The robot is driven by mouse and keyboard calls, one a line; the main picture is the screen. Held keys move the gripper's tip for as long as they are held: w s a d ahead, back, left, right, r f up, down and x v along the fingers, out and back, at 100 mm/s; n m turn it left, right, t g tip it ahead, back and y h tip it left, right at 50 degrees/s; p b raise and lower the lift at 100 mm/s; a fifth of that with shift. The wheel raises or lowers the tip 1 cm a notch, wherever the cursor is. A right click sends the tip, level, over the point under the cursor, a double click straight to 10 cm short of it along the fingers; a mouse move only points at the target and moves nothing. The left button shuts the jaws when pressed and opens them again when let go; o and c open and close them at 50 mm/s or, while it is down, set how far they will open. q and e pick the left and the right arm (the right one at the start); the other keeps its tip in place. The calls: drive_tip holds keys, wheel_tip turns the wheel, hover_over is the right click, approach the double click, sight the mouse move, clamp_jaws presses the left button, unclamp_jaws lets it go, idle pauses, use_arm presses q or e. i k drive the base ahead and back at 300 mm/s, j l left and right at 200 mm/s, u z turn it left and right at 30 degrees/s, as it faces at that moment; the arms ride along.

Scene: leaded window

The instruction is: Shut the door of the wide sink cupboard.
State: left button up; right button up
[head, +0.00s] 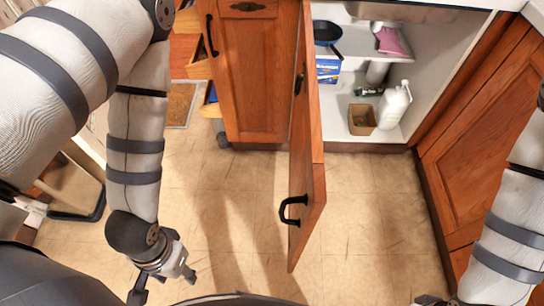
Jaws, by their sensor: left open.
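The wide sink cupboard (436,95) is at the upper right with its interior showing. Its wooden door (306,150) stands wide open, swung out toward me and seen nearly edge-on. The door's black handle (291,209) is near its free end, on the left-facing side. My left gripper (165,282) is at the lower left, left of the door and apart from it. It is open, and I see nothing between its fingers. My right forearm comes in at the right edge; its gripper is not clearly shown.
Inside the cupboard are a white jug (394,106), a small brown box (361,119), a blue box (328,70) and a dark pan (326,32). A closed wooden cupboard (255,75) stands left of the door. The tiled floor (220,220) between my left gripper and the door is clear.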

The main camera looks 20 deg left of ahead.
sight(306, 202)
drive_tip(key=j, duration=0.4)
drive_tip(key=k+l+z, duration=0.15)
drive_tip(key=k, duration=0.85)
